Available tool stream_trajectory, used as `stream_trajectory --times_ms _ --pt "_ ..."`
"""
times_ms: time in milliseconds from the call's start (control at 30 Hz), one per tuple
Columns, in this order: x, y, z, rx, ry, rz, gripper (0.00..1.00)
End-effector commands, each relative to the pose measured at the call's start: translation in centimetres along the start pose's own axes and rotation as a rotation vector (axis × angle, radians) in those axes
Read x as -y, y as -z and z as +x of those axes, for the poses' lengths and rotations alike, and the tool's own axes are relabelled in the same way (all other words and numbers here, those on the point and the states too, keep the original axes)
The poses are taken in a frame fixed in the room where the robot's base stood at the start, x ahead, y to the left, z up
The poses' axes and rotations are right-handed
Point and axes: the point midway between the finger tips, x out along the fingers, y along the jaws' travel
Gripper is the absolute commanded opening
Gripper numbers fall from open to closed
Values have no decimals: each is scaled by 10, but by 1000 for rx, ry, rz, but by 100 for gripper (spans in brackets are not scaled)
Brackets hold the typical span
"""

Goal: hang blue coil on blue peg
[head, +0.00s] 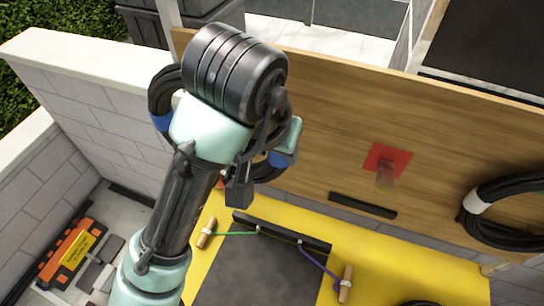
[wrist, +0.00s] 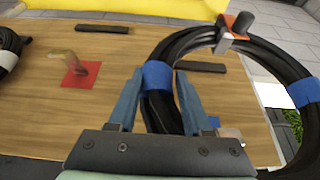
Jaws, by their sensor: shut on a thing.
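The black coil with blue bands (wrist: 262,48) fills the right of the wrist view as a large ring. My gripper (wrist: 159,84) is shut on its side at one blue band. In the head view the coil (head: 159,92) shows on both sides of my arm, in front of the wooden board; its middle is hidden. A small blue patch (wrist: 214,122), likely the blue peg's plate, shows through the ring beside the right finger, with a pale stub near it. It is mostly hidden by my gripper. I cannot tell whether the ring is around the peg.
A red plate with a peg (head: 386,160) is on the board (head: 330,130), bare. Another black coil with a white band (head: 505,215) hangs at the board's right. An orange case (head: 70,250) lies at lower left. A low block wall (head: 90,95) stands at left.

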Motion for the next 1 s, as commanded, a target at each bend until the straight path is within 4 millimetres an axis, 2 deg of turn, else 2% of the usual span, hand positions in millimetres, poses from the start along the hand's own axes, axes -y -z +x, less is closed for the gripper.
stream_trajectory --times_ms 1000 --pt "1 47 22 -9 5 3 0"
